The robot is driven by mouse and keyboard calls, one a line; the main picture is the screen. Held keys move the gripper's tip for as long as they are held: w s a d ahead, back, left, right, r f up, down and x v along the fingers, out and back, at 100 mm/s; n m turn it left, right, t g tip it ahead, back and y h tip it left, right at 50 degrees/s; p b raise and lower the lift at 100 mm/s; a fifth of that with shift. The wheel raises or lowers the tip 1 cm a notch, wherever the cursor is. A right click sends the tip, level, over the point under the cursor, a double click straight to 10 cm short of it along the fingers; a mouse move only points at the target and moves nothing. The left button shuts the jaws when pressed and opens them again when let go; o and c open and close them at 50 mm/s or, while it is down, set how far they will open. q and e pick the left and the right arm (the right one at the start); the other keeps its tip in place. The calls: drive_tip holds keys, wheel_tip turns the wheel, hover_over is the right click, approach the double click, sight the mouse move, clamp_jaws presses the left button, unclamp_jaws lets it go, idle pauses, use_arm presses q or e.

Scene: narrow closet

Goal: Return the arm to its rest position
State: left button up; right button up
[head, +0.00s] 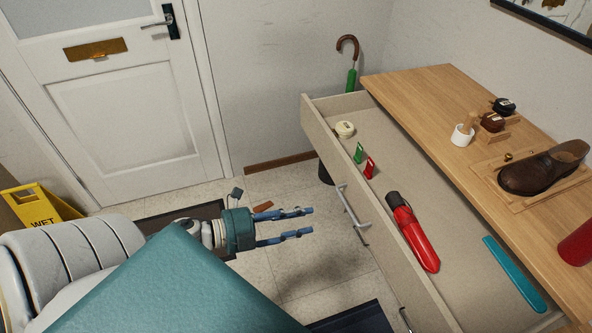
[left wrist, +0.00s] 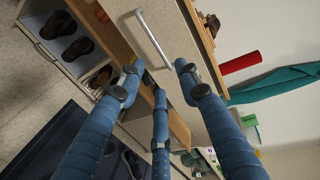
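My left arm reaches in from the left in the head view. Its gripper (head: 305,222) has its blue fingers spread apart with nothing between them, in the air to the left of the open drawer's front. The open drawer (head: 322,118) has a metal handle (head: 353,214), and the fingertips are apart from it in the head view. In the left wrist view the three fingers (left wrist: 155,80) are spread, with the drawer handle (left wrist: 155,38) beyond them. My right gripper is in neither view.
The drawer holds a red flashlight (head: 415,235), a teal strip (head: 513,273), a round tin (head: 345,129) and small green and red items. A brown shoe (head: 540,172) sits on the wooden top. A yellow wet-floor sign (head: 38,205) stands at left. Tiled floor is clear below the gripper.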

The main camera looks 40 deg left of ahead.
use_arm(q)
drive_tip(key=shift+s+a, duration=0.1)
drive_tip(key=shift+s, duration=0.05)
drive_tip(key=s+a+f+n+y, duration=0.1)
drive_tip(key=a+f+n+y, duration=0.3)
drive_tip(key=f, duration=0.5)
drive_tip(key=s+a+f+n+y, duration=0.1)
drive_tip(key=a+f+n+y, duration=0.1)
drive_tip(key=a+f+n, duration=0.55)
drive_tip(key=s+d+f+n+g+y, duration=0.2)
drive_tip(key=s+f, duration=0.3)
drive_tip(key=f, duration=0.4)
drive_tip(key=s+d+f+n+g+y, duration=0.1)
drive_tip(key=s+f+n+g, duration=0.25)
drive_tip(key=f, duration=0.55)
drive_tip(key=s+d+f+n+g, duration=0.2)
drive_tip(key=s+d+f, duration=0.4)
drive_tip(key=s, duration=0.5)
drive_tip(key=s+d+f+n+g, duration=0.3)
drive_tip(key=s+d+f, duration=0.4)
drive_tip(key=s, duration=0.4)
drive_tip(key=shift+s+d+f+g, duration=0.15)
drive_tip(key=shift+s+f+g, duration=0.1)
drive_tip(key=shift+f+g, duration=0.6)
